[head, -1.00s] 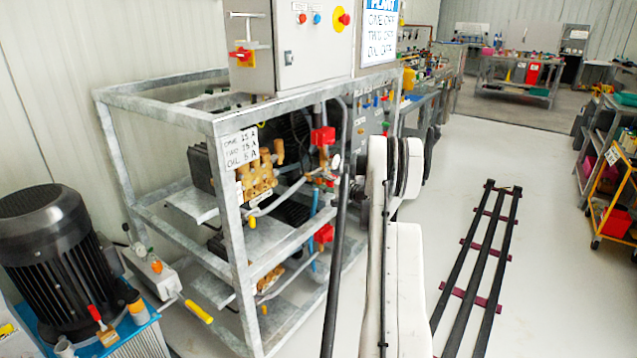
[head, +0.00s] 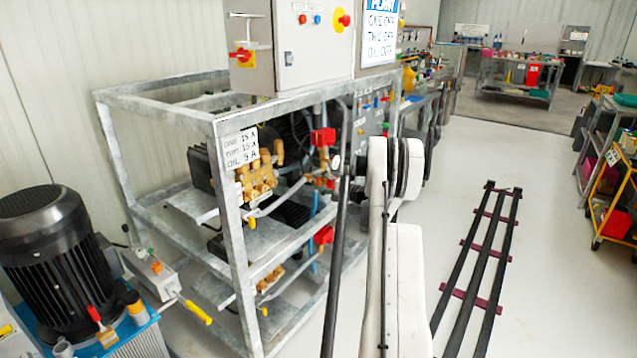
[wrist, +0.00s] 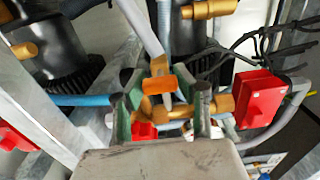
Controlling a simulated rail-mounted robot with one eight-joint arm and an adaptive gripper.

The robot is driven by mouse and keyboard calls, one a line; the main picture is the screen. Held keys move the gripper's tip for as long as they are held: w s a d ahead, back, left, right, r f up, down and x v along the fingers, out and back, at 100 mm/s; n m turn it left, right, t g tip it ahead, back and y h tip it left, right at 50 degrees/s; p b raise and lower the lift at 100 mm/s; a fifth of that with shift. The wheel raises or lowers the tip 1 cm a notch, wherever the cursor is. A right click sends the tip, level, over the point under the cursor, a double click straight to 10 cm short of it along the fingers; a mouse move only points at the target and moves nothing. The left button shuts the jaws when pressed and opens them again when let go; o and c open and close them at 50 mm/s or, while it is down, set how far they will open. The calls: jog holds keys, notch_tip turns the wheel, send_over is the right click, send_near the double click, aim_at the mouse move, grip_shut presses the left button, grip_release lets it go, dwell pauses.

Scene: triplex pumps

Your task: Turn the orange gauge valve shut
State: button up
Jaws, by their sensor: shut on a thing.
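The orange gauge valve handle (wrist: 157,85) shows in the middle of the wrist view, a small orange block on brass fittings. My gripper (wrist: 162,98) has its greenish fingers on either side of this spot and is shut on the handle. The fingers and palm hide part of the fitting below it. A grey hose runs up from behind the handle. In the head view my white arm stands in front of the pump frame, and I cannot make out the gripper or the handle there.
A red box-shaped part (wrist: 260,97) sits close at the right in the wrist view, with black cables above it. A blue hose (wrist: 82,100) runs at the left. The galvanised frame (head: 232,240) surrounds the pumps. Floor right of my arm holds a black rail track (head: 480,255).

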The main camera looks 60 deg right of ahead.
jog(key=o, duration=1.2)
jog(key=shift+s, duration=0.1)
jog(key=s, duration=1.2)
jog(key=shift+w, duration=0.1)
